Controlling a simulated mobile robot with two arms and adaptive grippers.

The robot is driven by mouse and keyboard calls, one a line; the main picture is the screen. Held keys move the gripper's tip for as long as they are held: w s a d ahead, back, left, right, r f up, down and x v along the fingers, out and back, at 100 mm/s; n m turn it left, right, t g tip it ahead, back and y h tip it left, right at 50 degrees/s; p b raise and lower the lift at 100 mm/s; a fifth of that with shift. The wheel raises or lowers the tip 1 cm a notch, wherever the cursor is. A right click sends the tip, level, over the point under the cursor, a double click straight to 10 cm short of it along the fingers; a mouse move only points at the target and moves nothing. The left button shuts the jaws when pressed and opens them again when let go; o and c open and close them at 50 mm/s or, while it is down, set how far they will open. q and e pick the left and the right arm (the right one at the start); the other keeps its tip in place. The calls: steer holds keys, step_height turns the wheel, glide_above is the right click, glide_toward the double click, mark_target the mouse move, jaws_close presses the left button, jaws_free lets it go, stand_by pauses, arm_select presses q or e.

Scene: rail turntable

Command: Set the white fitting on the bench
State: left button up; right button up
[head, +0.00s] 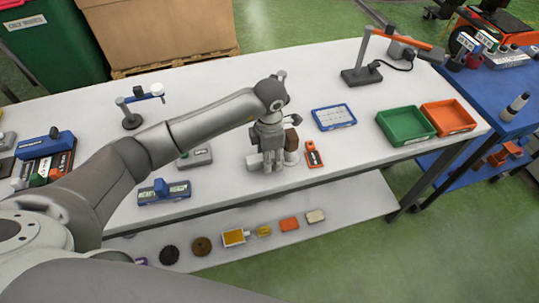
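My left gripper (267,163) points down over the front middle of the white-topped bench (235,88), with its fingertips low near the surface. A small white piece (291,157), which may be the white fitting, shows just right of the fingers. A brown block (291,139) shows directly above it, partly behind the gripper. I cannot tell whether the fingers touch or hold the white piece, as the gripper hides part of that spot. My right gripper is not in view.
An orange tool (313,154) lies close right of the gripper. A grey box (196,156) and a blue device (164,191) lie left. A blue-framed tray (333,117), green bin (406,125) and orange bin (448,117) stand right. Clear bench top lies behind the gripper.

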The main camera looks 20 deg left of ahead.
arm_select(q)
steer(key=shift+r, duration=0.15)
step_height(320, 180, up, 12)
steer(key=b, duration=0.3)
stand_by(0.4)
